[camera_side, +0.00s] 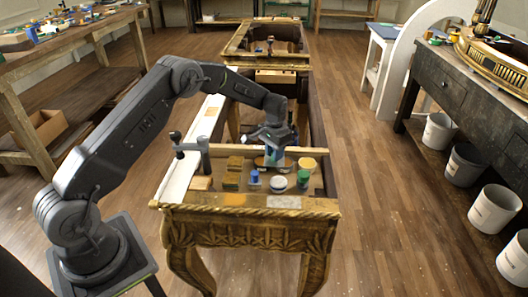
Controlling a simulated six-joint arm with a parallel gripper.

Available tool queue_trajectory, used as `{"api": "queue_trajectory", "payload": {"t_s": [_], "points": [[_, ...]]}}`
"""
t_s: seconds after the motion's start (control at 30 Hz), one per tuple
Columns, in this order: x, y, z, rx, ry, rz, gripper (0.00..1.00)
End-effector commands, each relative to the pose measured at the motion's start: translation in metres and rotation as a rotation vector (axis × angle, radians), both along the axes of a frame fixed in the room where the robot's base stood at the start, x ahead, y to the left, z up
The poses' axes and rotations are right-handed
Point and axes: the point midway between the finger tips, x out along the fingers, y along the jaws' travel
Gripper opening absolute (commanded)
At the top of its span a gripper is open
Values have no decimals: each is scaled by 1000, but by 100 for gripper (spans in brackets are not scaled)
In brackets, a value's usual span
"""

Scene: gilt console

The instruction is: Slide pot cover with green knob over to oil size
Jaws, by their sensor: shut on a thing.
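My gripper (275,146) points down over the back of the gilt console's work surface (245,203). It is shut on a small blue-green thing (276,158) at its fingertips. That thing is partly hidden, and I cannot tell for sure that it is the pot cover with the green knob. Just in front stand a round white-topped pot (278,184), a green pot (302,179) and a small blue container (254,177). A yellow-orange round pot (306,165) is to the right. I cannot tell which one is the oil size.
Yellowish blocks (234,163) and a greenish block (231,181) lie to the left. A dark clamp (190,146) stands on the left rail. A wooden bar (310,151) crosses behind the pots. The console's raised gilt edge (245,209) runs along the front.

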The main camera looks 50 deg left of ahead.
Motion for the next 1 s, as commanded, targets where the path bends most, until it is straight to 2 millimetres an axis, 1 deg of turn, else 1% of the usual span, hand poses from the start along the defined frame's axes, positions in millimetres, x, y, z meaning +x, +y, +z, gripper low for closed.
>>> {"api": "queue_trajectory", "payload": {"t_s": [0.03, 0.2, 0.33, 0.57, 0.6, 0.87, 1.0], "points": [[8, -7, 0, 1, -5, -3, 0], [23, -21, 0, 1, -5, -1, 0], [26, -25, 0, 1, -5, 0, 0], [26, -25, 1, 1, -6, 1, 0], [26, -25, 1, 1, -6, 1, 25], [25, -25, 0, 1, -4, 1, 50], [25, -25, 0, 1, -3, 0, 50]]}}
